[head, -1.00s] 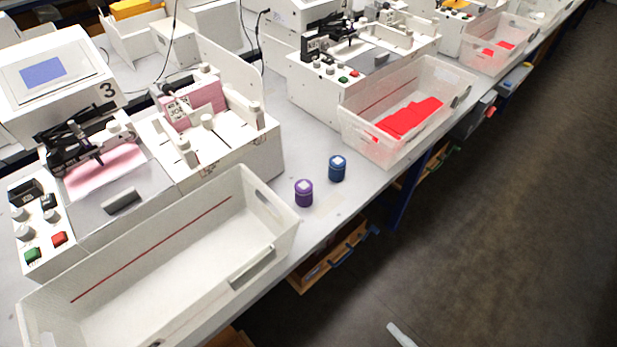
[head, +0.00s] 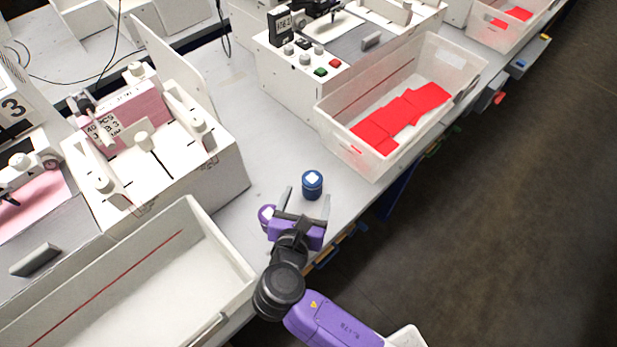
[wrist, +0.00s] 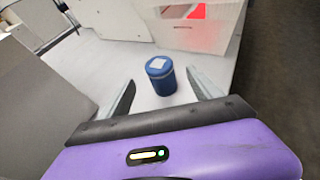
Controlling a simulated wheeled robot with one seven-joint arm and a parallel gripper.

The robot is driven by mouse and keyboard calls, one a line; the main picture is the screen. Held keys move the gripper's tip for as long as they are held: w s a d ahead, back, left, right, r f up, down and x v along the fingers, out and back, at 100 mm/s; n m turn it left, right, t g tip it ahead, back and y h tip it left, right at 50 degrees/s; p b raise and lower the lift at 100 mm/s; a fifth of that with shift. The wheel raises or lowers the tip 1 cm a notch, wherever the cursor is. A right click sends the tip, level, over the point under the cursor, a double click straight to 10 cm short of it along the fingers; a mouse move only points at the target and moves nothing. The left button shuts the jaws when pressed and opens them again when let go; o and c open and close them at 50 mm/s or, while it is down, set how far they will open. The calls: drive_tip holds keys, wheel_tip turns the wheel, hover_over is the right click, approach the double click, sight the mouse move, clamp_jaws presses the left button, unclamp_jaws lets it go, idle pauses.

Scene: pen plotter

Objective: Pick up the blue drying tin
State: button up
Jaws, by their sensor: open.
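The blue drying tin (head: 312,188) stands upright on the grey bench, a small round tin with a white square on its lid. In the wrist view the blue tin (wrist: 160,78) is ahead of and between my two fingers. My gripper (head: 306,194) is open and empty, its fingertips close to the near side of the tin. The wrist view also shows my gripper (wrist: 162,92) with its fingers spread wide. Contact between fingers and tin cannot be told. A purple tin (head: 266,214) stands just left of my gripper, partly hidden by it.
A clear bin (head: 340,150) with red sheets stands beyond the blue tin. A white empty bin (head: 235,262) lies at the near left. White plotter machines (head: 215,172) line the bench's back. The bench (head: 255,125) is clear left of the blue tin.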

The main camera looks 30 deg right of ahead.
sight(311, 182)
drive_tip(key=shift+w+r, duration=0.15)
drive_tip(key=shift+w, duration=0.2)
drive_tip(key=shift+w+d, duration=0.25)
drive_tip(key=x, duration=0.7)
drive_tip(key=shift+s+p, duration=0.15)
drive_tip(key=shift+p, duration=0.2)
drive_tip(key=c, duration=1.4)
drive_tip(key=shift+c, duration=0.7)
